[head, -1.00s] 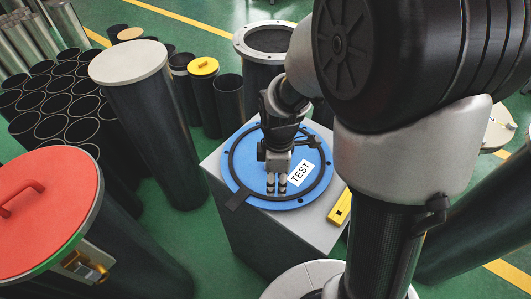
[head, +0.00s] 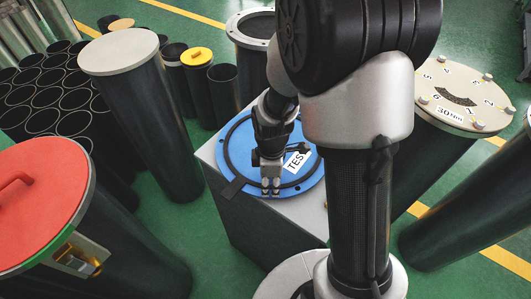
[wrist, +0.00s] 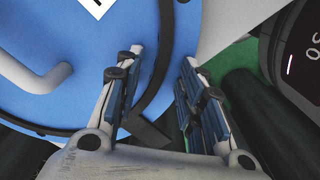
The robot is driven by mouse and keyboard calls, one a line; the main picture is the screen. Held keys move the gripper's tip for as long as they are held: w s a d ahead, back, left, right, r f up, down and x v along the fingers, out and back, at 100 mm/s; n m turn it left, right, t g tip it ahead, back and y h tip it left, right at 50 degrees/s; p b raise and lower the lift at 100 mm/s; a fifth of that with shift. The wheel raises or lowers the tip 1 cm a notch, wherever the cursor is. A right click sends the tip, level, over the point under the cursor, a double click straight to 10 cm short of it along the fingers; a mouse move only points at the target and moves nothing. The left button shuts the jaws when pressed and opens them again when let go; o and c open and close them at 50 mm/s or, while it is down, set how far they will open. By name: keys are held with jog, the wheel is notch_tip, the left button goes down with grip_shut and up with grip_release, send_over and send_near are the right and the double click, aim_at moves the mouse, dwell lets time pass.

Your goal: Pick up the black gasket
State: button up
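The black gasket (head: 233,187) is a thin ring with a flat tab. It lies on a blue disc (head: 222,160) marked TEST, on top of a grey box. My gripper (head: 271,190) points down over the near edge of the disc. In the wrist view my gripper (wrist: 164,55) is open, with nothing held. The gasket's curved band (wrist: 166,35) runs between the two fingers there, and its tab (wrist: 150,133) shows just below, near the left finger. I cannot tell how far the fingertips are above the gasket.
A white bar handle (wrist: 35,75) stands on the blue disc, left of the fingers. The grey box's top (head: 213,152) is narrow around the disc. A tall white-lidded cylinder (head: 125,50), a red-lidded one (head: 40,200) and a numbered flange (head: 462,95) stand around it.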

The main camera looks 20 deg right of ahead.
jog(key=shift+f, duration=0.1)
jog(key=shift+c, duration=0.3)
grip_shut()
